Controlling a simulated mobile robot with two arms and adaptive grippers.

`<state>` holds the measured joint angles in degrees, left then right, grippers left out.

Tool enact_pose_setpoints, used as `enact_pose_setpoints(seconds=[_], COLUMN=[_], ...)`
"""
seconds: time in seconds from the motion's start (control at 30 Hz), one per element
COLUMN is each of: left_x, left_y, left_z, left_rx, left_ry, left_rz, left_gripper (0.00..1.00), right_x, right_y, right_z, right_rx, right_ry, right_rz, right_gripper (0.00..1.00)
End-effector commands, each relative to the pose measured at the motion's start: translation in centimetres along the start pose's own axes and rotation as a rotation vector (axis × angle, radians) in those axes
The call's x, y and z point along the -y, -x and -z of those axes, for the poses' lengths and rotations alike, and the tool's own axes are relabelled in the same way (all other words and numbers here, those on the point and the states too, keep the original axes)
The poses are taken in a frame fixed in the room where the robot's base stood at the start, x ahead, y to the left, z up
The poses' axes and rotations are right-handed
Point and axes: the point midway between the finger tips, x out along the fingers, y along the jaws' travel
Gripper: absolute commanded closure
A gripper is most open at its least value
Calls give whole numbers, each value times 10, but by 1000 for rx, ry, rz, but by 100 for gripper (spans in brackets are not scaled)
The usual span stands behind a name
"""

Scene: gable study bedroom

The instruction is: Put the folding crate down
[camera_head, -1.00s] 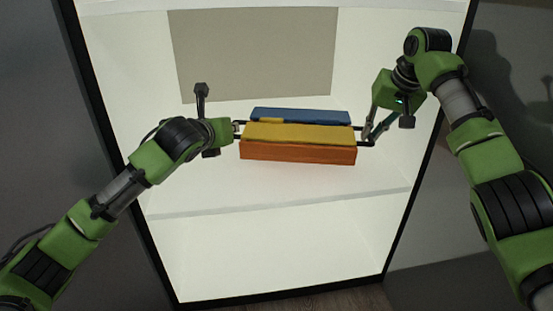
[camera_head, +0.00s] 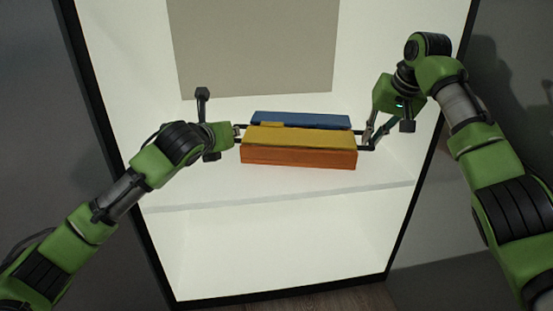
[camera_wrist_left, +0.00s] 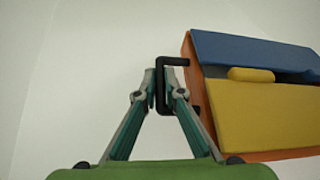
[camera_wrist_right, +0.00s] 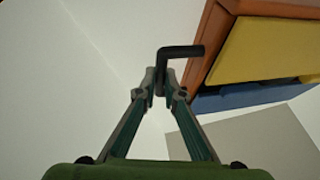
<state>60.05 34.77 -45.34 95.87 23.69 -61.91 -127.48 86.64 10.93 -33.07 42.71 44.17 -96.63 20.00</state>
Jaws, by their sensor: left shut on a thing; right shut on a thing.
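The folding crate is a long box with an orange body (camera_head: 300,157), a yellow front flap and a blue rear flap, and a black handle at each end. It is over the white shelf (camera_head: 200,194) inside a lit cabinet; I cannot tell whether its underside touches the shelf. My left gripper (camera_head: 238,133) is shut on the left handle, which shows in the left wrist view (camera_wrist_left: 162,86). My right gripper (camera_head: 368,142) is shut on the right handle, which shows in the right wrist view (camera_wrist_right: 163,70). The crate looks about level.
The cabinet has black outer edges (camera_head: 88,110) and white side walls close to both arms. A beige panel (camera_head: 255,45) is on the back wall. A lower compartment (camera_head: 280,250) under the shelf is empty. Shelf space in front of the crate is clear.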

Motion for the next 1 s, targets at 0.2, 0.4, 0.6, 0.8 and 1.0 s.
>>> enact_pose_setpoints(seconds=[0.2, 0.4, 0.6, 0.8, 1.0], left_x=[-3, -4, -3, -3, -4], left_y=[-4, -6, -6, -2, 23], left_z=[10, 14, 14, 14, 14], left_rx=[5, 0, 0, 1, 1], left_ry=[0, 0, 0, 0, -2], left_rz=[0, -1, -1, 1, 0], left_gripper=[100, 74, 74, 74, 74], right_x=[-3, -4, -3, -3, -3], right_y=[-11, -14, -14, -14, -14], right_z=[-4, -6, -6, -6, -6], right_rx=[-4, -1, 0, 0, 0], right_ry=[-1, -1, -1, 0, 0], right_rz=[0, -1, -1, 0, 0], right_gripper=[100, 74, 74, 74, 74])
